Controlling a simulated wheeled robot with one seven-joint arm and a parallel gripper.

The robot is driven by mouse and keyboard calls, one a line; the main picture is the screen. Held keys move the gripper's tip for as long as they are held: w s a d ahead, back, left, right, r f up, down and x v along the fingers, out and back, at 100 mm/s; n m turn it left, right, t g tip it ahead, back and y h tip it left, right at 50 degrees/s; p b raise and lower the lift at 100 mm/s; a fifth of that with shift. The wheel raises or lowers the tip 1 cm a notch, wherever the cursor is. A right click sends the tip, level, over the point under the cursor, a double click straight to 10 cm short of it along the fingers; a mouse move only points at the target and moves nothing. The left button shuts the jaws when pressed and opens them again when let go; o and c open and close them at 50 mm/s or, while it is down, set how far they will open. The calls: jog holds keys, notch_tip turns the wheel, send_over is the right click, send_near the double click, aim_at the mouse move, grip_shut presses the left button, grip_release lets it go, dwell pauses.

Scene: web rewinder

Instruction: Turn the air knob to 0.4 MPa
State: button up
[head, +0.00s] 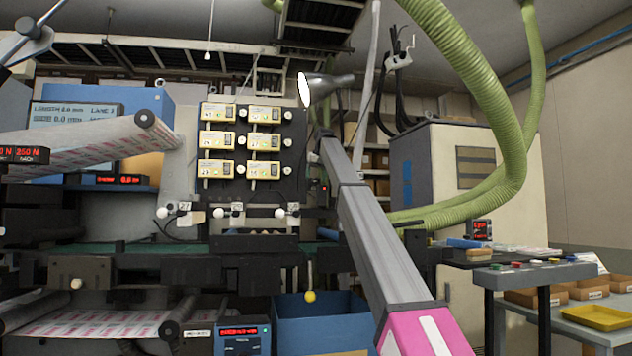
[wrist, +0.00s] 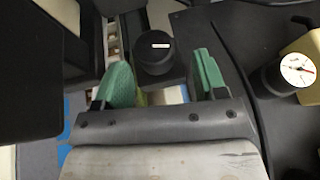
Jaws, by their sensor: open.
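In the wrist view a round black knob (wrist: 153,54) with a short white mark on its top lies between my gripper's (wrist: 163,68) two green fingertips. The jaws are apart, with a gap showing on both sides of the knob. I cannot tell how deep the knob is between the fingers. A round gauge (wrist: 298,70) with a white face and a needle is to the right of the knob, clear of the fingers. Its numbers are too small to read. In the head view I cannot make out my gripper or the knob.
In the head view a dark panel with several yellow boxes (head: 263,141) stands in the middle. Printed web (head: 95,146) runs over rollers at left. A blue bin (head: 318,318) is below. A button console (head: 535,272) and a yellow tray (head: 598,317) are at right.

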notch_tip(320, 180, up, 2)
jog(key=shift+w+r, duration=0.1)
jog(key=shift+r, duration=0.05)
jog(key=s+a+r, duration=0.6)
jog(key=s+a, duration=0.2)
jog(key=shift+s+r, duration=0.35)
